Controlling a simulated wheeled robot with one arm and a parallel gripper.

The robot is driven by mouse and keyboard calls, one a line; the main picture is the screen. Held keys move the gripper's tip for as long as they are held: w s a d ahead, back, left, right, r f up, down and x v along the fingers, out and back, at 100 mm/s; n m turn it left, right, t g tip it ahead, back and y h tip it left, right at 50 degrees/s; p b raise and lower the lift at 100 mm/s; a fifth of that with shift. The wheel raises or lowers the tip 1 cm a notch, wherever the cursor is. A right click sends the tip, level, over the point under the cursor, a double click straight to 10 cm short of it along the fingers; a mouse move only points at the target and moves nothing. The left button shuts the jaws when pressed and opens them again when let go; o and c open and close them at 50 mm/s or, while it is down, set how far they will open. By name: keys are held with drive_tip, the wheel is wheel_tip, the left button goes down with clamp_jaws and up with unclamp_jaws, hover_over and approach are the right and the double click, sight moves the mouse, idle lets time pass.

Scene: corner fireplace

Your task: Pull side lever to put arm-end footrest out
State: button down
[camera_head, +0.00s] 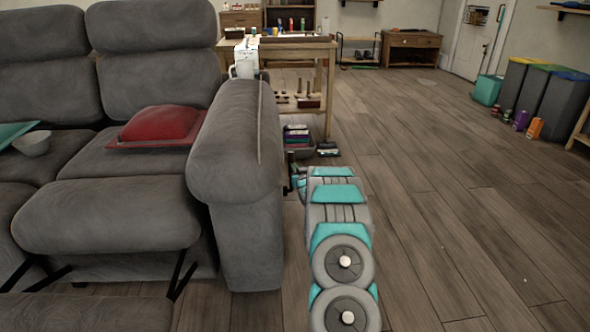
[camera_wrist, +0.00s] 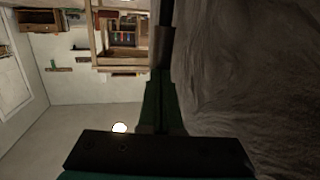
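The grey sofa (camera_head: 235,140) stands at the left of the head view. At its arm end, the footrest panel (camera_head: 110,215) sits forward of the seat, with black link bars showing under it. My arm reaches along the outer side of the sofa's armrest. My gripper (camera_wrist: 161,68) is close to the sofa's grey side, which fills the right of the wrist view. Its fingers are close together on a dark bar, apparently the side lever (camera_wrist: 166,14). In the head view my arm mostly hides the gripper and lever; only a small dark part shows beside the armrest.
Bins (camera_head: 535,92) stand at the right. The wooden floor right of my arm is clear.

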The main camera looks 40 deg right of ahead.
drive_tip(key=shift+w+d+g+p, duration=0.2)
drive_tip(key=shift+w+d+p, duration=0.1)
drive_tip(key=shift+w+p, duration=0.15)
drive_tip(key=shift+w+d+g+p, duration=0.25)
drive_tip(key=shift+w+p, duration=0.1)
drive_tip(key=shift+w, duration=0.2)
drive_tip(key=shift+r, duration=0.1)
